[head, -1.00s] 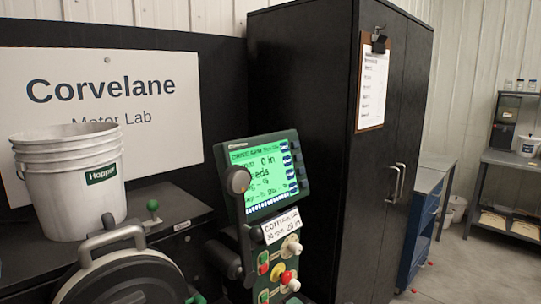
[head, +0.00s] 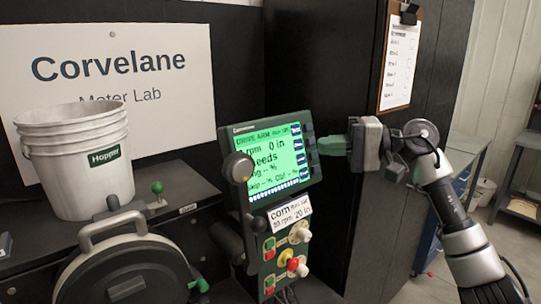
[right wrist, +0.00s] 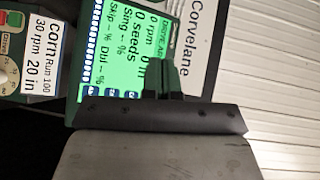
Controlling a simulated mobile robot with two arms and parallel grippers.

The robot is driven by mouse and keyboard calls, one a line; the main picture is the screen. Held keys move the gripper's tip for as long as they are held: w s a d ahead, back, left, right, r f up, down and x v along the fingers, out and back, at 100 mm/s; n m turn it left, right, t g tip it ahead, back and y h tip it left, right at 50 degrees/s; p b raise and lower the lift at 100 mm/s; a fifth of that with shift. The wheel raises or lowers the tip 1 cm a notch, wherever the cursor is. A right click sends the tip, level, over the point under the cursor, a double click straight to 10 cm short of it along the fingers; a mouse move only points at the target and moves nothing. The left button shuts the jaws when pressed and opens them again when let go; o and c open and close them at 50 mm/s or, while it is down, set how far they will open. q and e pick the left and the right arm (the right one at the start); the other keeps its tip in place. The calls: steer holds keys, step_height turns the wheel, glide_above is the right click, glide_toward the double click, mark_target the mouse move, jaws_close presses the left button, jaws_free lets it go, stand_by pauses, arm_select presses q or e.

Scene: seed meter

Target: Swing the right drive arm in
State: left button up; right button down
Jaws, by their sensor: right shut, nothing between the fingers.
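A dark arm with a round grey knob (head: 238,168) stands at the left edge of the green-framed display (head: 272,155); I cannot tell for sure that it is the right drive arm. The display's top line reads "DRIVE ARM". It also shows rotated in the right wrist view (right wrist: 118,45). My right gripper (head: 325,145) is shut and empty, its fingertips pointing left at the display's right edge in the head view. In the right wrist view its dark fingers (right wrist: 162,82) overlap the screen; contact cannot be told. My left gripper is out of view.
Below the display is a control panel (head: 283,250) with knobs and buttons. A white hopper bucket (head: 75,165) and a round housing with a grey handle (head: 112,228) stand at the left. A black cabinet (head: 335,70) stands close behind my right gripper.

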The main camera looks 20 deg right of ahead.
steer(key=shift+s+d+r+n+h, duration=0.25)
steer(key=shift+d+r+n+h, duration=0.15)
steer(key=shift+d+n+h, duration=0.15)
steer(key=shift+a, duration=0.1)
steer(key=s+a+p+x, duration=0.1)
steer(key=s+p+x, duration=0.1)
steer(key=p+x, duration=0.6)
steer(key=x, duration=0.5)
steer(key=shift+s+f, duration=0.3)
steer(key=shift+s, duration=0.1)
steer(key=shift+a, duration=0.1)
